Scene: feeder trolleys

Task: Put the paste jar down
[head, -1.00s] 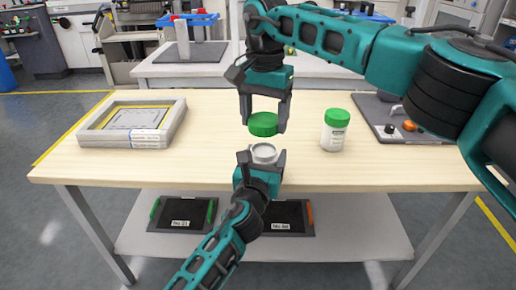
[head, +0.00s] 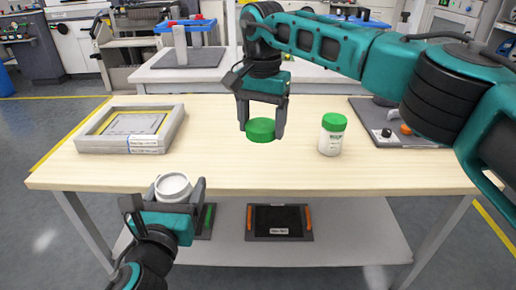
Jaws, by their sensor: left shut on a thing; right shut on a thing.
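My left gripper (head: 174,194) is shut on an open white paste jar (head: 172,186), held upright at the front edge of the table (head: 230,180), left of the middle. The jar's mouth faces up with no lid on it. I cannot tell how high above the table level it is. My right gripper (head: 262,128) points down and is shut on a green lid (head: 261,131), held over the middle of the table, apart from the jar.
A second white jar (head: 331,138) with a green lid stands right of my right gripper. A grey frame tray (head: 150,145) lies at the left, and a dark plate with knobs (head: 372,128) lies at the right. The table's front middle is clear. Dark trays (head: 280,220) lie on the lower shelf.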

